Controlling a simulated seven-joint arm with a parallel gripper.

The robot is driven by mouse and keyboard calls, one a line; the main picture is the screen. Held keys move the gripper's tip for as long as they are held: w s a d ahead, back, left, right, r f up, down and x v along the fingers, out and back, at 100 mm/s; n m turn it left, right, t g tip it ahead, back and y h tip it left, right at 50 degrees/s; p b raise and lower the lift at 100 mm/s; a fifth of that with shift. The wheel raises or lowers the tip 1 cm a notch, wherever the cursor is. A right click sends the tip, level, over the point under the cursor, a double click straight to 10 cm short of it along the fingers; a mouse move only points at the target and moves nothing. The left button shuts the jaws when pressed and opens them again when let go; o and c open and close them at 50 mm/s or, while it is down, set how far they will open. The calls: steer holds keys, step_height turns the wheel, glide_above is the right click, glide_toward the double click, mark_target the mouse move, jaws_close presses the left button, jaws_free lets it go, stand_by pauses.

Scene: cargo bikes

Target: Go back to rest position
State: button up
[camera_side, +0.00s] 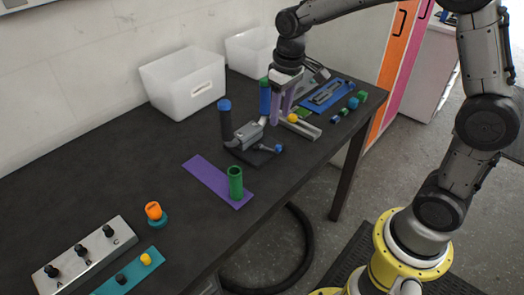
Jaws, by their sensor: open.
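My gripper (282,112) hangs at the far part of the black table, pointing down, with its jaws open. Its fingertips are close to a grey frame part (299,127) with a yellow knob (293,117); I cannot tell whether they touch it. A blue-topped dark post (264,97) stands just left of the fingers and is partly covered. A grey cargo-bike assembly (250,133) with a tall blue-capped post (225,120) stands nearer, left of my gripper. My arm reaches over the table from the right.
A green cylinder (235,183) stands on a purple plate (205,174). White bins (183,85) (250,52) line the wall. A blue plate (328,97) and small green and blue parts (353,103) lie right of my gripper. An orange part (153,210) and a labelled fixture (85,258) are nearer.

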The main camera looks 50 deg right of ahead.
steer(key=s+r+t, duration=0.3)
steer(key=s+r, duration=0.7)
steer(key=s, duration=0.1)
steer(key=s+a+f+t, duration=0.1)
steer(key=s+f, duration=0.2)
steer(key=s, duration=0.9)
